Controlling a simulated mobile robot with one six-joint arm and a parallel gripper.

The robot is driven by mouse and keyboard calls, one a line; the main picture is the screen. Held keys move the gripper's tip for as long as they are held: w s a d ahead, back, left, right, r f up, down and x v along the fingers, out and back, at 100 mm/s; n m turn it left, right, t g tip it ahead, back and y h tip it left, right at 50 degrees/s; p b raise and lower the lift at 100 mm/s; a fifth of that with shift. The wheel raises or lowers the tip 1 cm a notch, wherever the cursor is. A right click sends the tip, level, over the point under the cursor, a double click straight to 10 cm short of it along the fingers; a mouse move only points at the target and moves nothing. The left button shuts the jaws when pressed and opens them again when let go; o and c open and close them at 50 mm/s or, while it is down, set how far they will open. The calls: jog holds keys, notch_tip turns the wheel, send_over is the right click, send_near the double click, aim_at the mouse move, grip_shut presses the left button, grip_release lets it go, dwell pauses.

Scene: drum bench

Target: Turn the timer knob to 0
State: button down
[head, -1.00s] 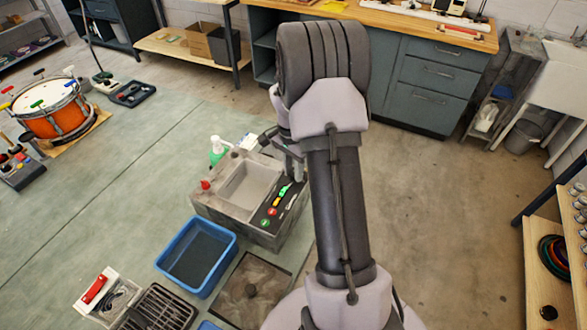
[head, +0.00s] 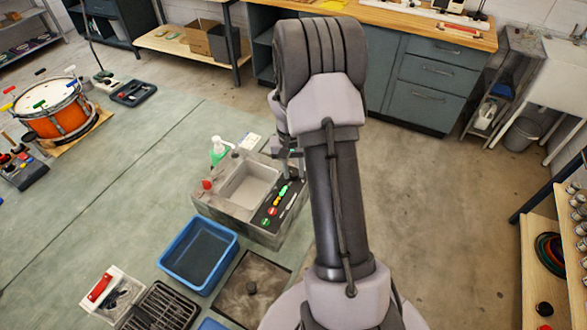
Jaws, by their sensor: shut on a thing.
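A grey cleaning unit (head: 217,210) with a sunken basin (head: 247,186) stands on the floor mat in the head view. Its dark control panel (head: 284,213) runs along the right side, with green, yellow and red controls and a pale lever. My gripper (head: 291,168) is at the far end of this panel, pointing down and shut on a small dark thing that appears to be the timer knob (head: 293,174). My gripper and arm partly cover the knob, so its pointer and scale cannot be read.
A green-and-white pump bottle (head: 218,149) and a red knob (head: 207,184) are left of the basin. A blue tub (head: 199,255) and a dark-topped square plate (head: 250,288) lie in front. An orange drum (head: 60,115) stands far left. Open floor lies to the right.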

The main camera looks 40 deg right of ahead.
aim_at(291, 174)
jog(key=shift+n, duration=0.5)
jog(key=c, duration=1.1)
grip_release()
notch_tip(291, 174, up, 17)
jog(key=p, duration=0.4)
jog(key=shift+w+a+r, duration=0.2)
jog(key=shift+w+a, duration=0.05)
jog(key=shift+a, duration=0.1)
